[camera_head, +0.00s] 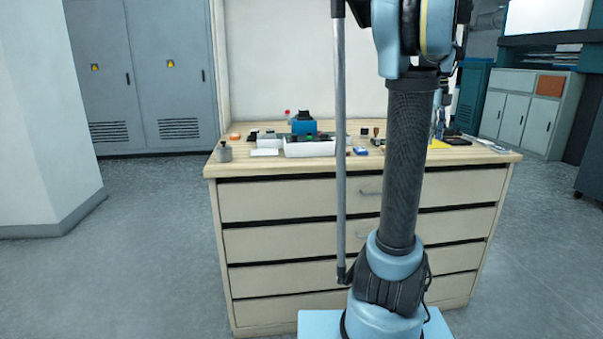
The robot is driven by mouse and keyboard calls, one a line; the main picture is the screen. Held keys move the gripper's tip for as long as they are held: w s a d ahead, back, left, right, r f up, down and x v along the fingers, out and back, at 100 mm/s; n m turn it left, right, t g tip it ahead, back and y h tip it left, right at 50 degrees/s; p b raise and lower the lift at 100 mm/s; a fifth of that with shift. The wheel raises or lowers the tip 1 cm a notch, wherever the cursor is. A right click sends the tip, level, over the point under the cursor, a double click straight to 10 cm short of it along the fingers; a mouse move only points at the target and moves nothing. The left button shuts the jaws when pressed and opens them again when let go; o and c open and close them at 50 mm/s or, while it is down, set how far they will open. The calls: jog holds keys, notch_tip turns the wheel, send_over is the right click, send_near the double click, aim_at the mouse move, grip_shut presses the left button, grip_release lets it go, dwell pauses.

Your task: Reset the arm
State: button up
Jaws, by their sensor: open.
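My arm stands upright in front of the wooden-topped drawer cabinet (345,205). My gripper (437,129) shows small and partly hidden just right of the dark sleeve, hanging low over the right part of the cabinet top. It is open. I see nothing held in it, though its fingertips are hard to make out at this size.
A white tray (308,149), a blue device (303,126), a grey bottle (224,152) and several small items lie on the cabinet top. A yellow sheet (438,144) lies near my gripper. Grey lockers (140,70) stand behind left. The floor (140,240) at left is clear.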

jog(key=s+a+f+n, duration=0.55)
jog(key=a+n, duration=0.25)
jog(key=a, duration=0.2)
jog(key=s+a+f+n+t, duration=0.1)
jog(key=s+a+f+n, duration=0.6)
jog(key=s+f+n, duration=0.2)
jog(key=s+a+f+n, duration=0.6)
jog(key=s+f+n, duration=0.4)
jog(key=f, duration=0.2)
jog(key=shift+a+f+n+t, duration=0.15)
jog(key=shift+a+n+t, duration=0.2)
jog(key=shift+n+t, duration=0.05)
jog(key=shift+w+f, duration=0.2)
jog(key=shift+w, duration=0.3)
